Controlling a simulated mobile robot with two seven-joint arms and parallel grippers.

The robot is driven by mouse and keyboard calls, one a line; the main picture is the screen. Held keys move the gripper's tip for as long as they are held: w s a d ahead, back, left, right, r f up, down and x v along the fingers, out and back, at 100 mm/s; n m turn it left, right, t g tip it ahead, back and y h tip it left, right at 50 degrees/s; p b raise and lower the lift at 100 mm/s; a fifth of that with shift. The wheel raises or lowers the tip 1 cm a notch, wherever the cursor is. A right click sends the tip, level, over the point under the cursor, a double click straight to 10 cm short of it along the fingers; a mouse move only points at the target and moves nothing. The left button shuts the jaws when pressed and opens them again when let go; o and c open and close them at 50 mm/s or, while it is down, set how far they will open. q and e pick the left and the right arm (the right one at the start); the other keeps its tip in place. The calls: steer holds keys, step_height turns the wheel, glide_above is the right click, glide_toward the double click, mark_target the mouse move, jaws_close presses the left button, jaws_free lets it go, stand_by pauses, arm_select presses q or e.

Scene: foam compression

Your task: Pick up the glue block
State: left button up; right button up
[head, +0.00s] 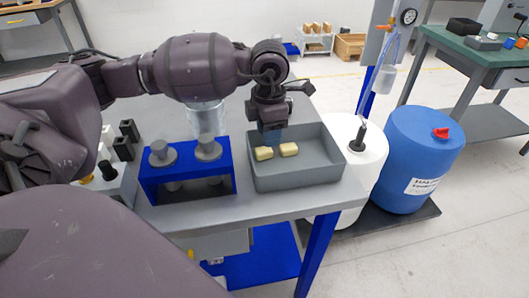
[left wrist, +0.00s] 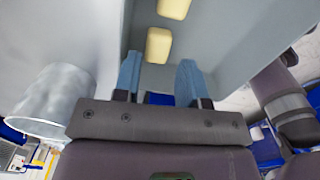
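Two pale yellow glue blocks lie apart on the floor of a grey tray (head: 325,172): the left block (head: 264,153) and the right block (head: 289,149). My left gripper (head: 275,133) points down over the tray, just behind and above the blocks. In the left wrist view my left gripper (left wrist: 158,82) has its two blue fingers apart with nothing between them. One yellow block (left wrist: 158,45) shows beyond the fingertips, lined up with the gap, and another yellow block (left wrist: 173,8) lies farther off at the top edge. My right gripper is not in view.
A blue rack (head: 188,182) with grey-topped pieces stands left of the tray on the table (head: 262,206). A clear container (head: 207,118) stands behind it. A white drum (head: 357,160) and a blue drum (head: 420,155) stand right of the table.

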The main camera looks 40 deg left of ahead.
mark_target(266, 156)
arm_select(q)
step_height(266, 156, down, 5)
steer(key=shift+s+a+b, duration=0.15)
steer(key=shift+b, duration=0.15)
steer(key=shift+r, duration=0.1)
steer(key=shift+c, duration=0.4)
steer(key=c, duration=0.5)
